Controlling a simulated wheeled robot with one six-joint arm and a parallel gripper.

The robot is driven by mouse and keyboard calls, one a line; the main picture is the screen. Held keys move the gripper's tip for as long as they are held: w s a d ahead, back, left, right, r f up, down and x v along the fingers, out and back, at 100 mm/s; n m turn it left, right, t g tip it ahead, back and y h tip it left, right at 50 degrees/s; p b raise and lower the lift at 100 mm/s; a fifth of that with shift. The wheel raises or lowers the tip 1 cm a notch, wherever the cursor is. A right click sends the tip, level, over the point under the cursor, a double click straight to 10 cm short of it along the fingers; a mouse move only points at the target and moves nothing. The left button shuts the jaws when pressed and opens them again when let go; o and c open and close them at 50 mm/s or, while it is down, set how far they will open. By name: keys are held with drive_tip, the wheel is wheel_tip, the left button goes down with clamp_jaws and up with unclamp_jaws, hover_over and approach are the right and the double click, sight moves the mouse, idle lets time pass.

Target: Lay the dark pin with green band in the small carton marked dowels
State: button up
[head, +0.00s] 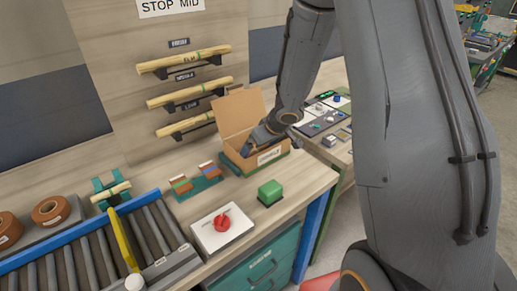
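A small open cardboard carton (238,112) stands on the bench with its lid flap up. A white label (270,155) is on its front, too small to read. My gripper (252,143) is down at the carton's opening, with its fingertips largely hidden by the carton wall. I cannot tell whether it is open or shut, or whether it holds anything. Left of the carton, a teal holder (200,184) bears brown pieces with coloured bands, one with green (181,182) and one with blue (207,166). I cannot make out for certain whether the green-banded piece is the dark pin.
A green block (270,192) and a white box with a red knob (222,223) stand in front of the carton. A roller conveyor (110,250) is at left. Light wooden rods (190,92) rest on wall pegs. Small parts on trays (325,122) lie right of the carton.

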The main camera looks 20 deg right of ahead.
drive_tip(key=shift+r, duration=0.25)
drive_tip(key=s+d+r+m+h+p, duration=0.1)
drive_tip(key=s+d+r+p, duration=0.2)
drive_tip(key=r, duration=0.4)
drive_tip(key=s+d+r+m+h+p, duration=0.1)
drive_tip(key=s+r+p, duration=0.1)
drive_tip(key=s+r, duration=0.4)
drive_tip(key=s+a+r+m+g, duration=0.1)
drive_tip(key=s+a, duration=0.1)
drive_tip(key=s, duration=0.6)
drive_tip(key=s+a+r+m+g, duration=0.1)
drive_tip(key=s+a+g, duration=0.1)
drive_tip(key=s, duration=0.5)
drive_tip(key=shift+s+a+r+m, duration=0.3)
drive_tip(key=shift+s+a+r, duration=0.05)
drive_tip(key=shift+s+a, duration=0.1)
